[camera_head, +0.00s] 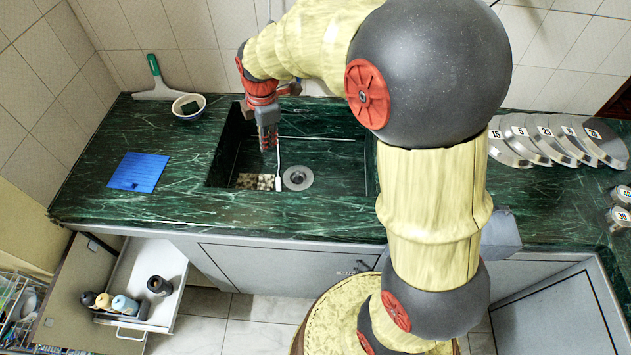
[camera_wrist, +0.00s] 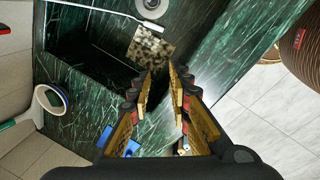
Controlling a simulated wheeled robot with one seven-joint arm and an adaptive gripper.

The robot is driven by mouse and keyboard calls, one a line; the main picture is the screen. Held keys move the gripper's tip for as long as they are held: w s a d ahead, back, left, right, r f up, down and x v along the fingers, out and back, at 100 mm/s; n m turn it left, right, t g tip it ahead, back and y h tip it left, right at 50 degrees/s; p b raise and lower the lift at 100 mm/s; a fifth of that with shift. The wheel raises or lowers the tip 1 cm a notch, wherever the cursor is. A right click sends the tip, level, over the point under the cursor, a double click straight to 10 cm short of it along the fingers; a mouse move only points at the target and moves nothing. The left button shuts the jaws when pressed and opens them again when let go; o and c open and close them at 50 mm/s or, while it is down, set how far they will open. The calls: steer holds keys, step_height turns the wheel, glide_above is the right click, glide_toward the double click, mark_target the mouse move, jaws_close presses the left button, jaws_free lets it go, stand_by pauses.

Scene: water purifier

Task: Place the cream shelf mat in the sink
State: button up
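The cream shelf mat (camera_head: 258,182), speckled with dark brown, lies inside the dark green marble sink (camera_head: 340,178), at its front left corner. In the wrist view the mat (camera_wrist: 150,47) shows just beyond my fingertips, with nothing covering most of it. My gripper (camera_head: 268,146) is over the left part of the sink, pointing down. In the wrist view my gripper (camera_wrist: 160,70) has its fingers apart with an empty gap between them. The mat appears separate from the fingers.
Beside the mat are a thin white-handled tool (camera_head: 278,172) and the drain (camera_head: 298,178). A blue mat (camera_head: 140,172), a bowl (camera_head: 189,105) and a squeegee (camera_head: 155,80) lie left on the counter. Numbered metal lids (camera_head: 545,140) stand right. An open drawer (camera_head: 140,278) holds bottles.

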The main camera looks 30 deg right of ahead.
steer(key=s+r+m+t, duration=0.2)
steer(key=s+r+m, duration=0.8)
steer(key=s, duration=0.4)
steer(key=s+r+m+t, duration=0.1)
steer(key=s+r+m, duration=0.1)
steer(key=s+m, duration=0.5)
steer(key=s, duration=0.6)
steer(key=shift+r+m, duration=0.15)
steer(key=shift+m, duration=0.15)
